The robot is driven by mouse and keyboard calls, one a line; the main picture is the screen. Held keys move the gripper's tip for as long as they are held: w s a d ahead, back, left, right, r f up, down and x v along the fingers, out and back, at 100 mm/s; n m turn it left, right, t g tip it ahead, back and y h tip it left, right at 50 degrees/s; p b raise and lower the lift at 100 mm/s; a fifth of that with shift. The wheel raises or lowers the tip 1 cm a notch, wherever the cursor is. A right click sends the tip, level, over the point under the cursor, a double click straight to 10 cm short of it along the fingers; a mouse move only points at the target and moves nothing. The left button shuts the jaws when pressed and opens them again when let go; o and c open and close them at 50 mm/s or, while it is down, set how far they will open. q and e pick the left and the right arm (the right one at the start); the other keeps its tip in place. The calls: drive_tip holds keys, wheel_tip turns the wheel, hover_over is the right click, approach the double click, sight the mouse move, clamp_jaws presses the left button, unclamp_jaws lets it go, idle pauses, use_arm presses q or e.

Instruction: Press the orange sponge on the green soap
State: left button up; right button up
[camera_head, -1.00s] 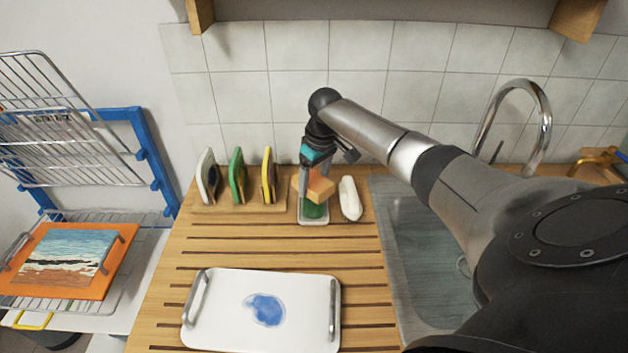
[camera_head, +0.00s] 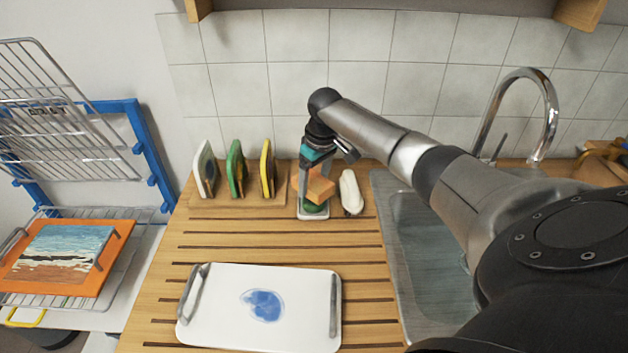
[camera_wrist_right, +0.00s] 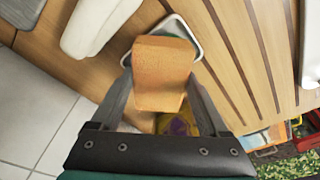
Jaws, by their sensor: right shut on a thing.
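My right gripper (camera_head: 312,178) points down over the counter, shut on the orange sponge (camera_head: 319,188). In the right wrist view the sponge (camera_wrist_right: 160,75) sits between the two fingers. The green soap (camera_head: 314,208) lies in a small white dish (camera_head: 313,217) directly below the sponge. The sponge hides part of the soap, and I cannot tell for certain whether they touch. My left gripper is in neither view.
A white oblong object (camera_head: 350,192) stands close right of the dish. A wooden rack (camera_head: 235,200) with white, green and yellow pads is at its left. A white tray with a blue stain (camera_head: 215,320) lies in front. The sink (camera_head: 425,270) is right.

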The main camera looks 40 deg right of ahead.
sight(311, 180)
drive_tip(key=shift+f, duration=0.55)
idle(0.4)
drive_tip(key=shift+s+f, duration=0.15)
drive_tip(key=shift+f, duration=0.05)
idle(2.0)
drive_tip(key=shift+p, duration=0.3)
wheel_tip(311, 180, up, 7)
drive_tip(key=p, duration=0.8)
drive_tip(key=shift+r, duration=0.2)
drive_tip(key=shift+f, duration=0.1)
